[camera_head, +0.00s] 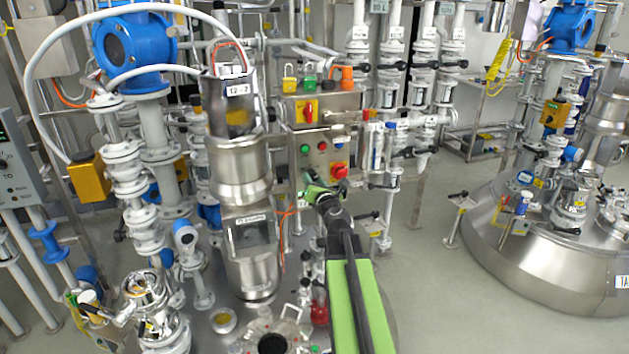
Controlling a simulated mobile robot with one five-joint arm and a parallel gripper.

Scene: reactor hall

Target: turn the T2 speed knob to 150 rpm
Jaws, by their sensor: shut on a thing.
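The steel control box (335,153) stands near the middle, right of the T2 motor column (237,160). It carries a green button (305,149), a red button (322,146) and a red emergency stop (340,170) on a yellow plate. My gripper (314,189) is at the lower front of this box, left of and below the emergency stop. It is shut on the speed knob, which its jaws and wrist hide. The knob's scale and pointer cannot be read from here.
Above the box is a red and yellow switch (309,111) with padlocks (290,80) over it. Pipes and valves crowd the left. A second steel vessel (545,255) stands at the right. Bare floor (430,270) lies between.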

